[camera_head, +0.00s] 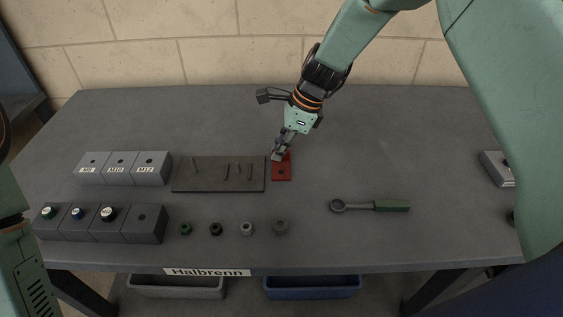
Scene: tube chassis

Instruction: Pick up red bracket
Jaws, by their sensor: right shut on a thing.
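The red bracket (282,174) is a small red piece with a dark hole, at the right end of the brown plate on the grey table. My right gripper (278,155) reaches down from the upper right. Its fingers are shut on the upper part of the bracket and hide some of it. I cannot tell whether the bracket touches the table. Part of my left arm shows at the left edge, but its gripper is out of view.
A brown plate (210,183) with several pins lies left of the bracket. Grey blocks (150,168) stand at the left. Several nuts (246,229) lie in front. A green-handled wrench (391,205) lies right. The table's back middle is clear.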

